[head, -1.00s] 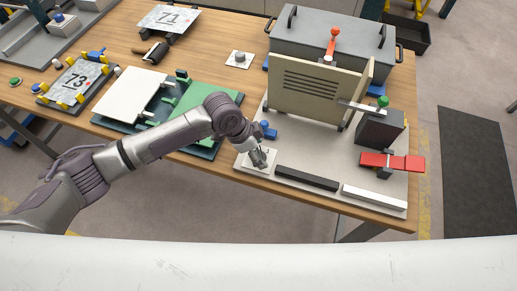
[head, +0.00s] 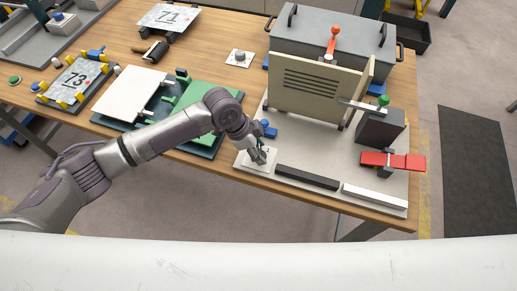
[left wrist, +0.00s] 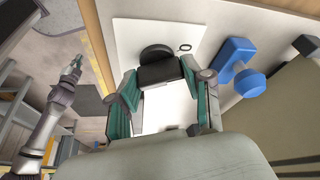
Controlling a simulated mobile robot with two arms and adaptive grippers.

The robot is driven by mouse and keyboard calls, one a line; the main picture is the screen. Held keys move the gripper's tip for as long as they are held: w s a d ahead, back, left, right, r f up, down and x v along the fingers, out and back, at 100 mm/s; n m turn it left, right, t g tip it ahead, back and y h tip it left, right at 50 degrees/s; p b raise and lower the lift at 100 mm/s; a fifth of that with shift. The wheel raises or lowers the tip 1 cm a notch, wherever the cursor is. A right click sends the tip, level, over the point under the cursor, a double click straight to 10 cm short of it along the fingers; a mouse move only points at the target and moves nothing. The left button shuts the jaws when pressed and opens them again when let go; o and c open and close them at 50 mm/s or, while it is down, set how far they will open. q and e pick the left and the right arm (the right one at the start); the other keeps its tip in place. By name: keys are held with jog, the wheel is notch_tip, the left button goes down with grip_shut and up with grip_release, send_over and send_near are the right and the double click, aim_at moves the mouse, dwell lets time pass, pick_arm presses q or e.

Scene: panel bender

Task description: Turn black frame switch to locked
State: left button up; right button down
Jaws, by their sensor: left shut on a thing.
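The black switch (left wrist: 155,54) sits on a white plate (left wrist: 126,40) in the left wrist view. A small dark mark is printed on the plate beside it. My left gripper (left wrist: 160,84) is shut on the switch knob, with one teal-lined finger on each side. In the head view my left gripper (head: 259,158) is over the white plate (head: 243,164) at the bench's front edge and hides most of the switch. I cannot read the switch's setting. My right gripper (left wrist: 76,64) shows small at the left of the left wrist view, away from the switch, its fingers too small to judge.
A blue clamp (left wrist: 240,68) stands close beside the plate. A beige panel (head: 305,88) stands upright behind. A black bar (head: 307,178) and a white bar (head: 374,197) lie to the right. A red-handled clamp (head: 400,162) is farther right. A green fixture (head: 215,97) lies left.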

pick_arm(q)
jog(key=m+g+b, duration=0.1)
jog(key=m, duration=0.1)
jog(key=m+g+b, duration=0.1)
jog(key=m, duration=0.2)
jog(key=shift+w, duration=0.15)
jog(key=m+g+b, duration=0.1)
jog(key=m+b, duration=0.1)
jog(key=m, duration=0.1)
jog(key=shift+d+y, duration=0.1)
jog(key=shift+y, duration=0.3)
jog(key=shift+m+g+y+b, duration=0.35)
jog(key=shift+m+b, duration=0.45)
jog(key=shift+m, duration=0.4)
jog(key=shift+r, duration=0.1)
jog(key=o, duration=1.2)
jog(key=shift+c, duration=0.2)
jog(key=v, duration=1.2)
jog(key=shift+d, duration=0.1)
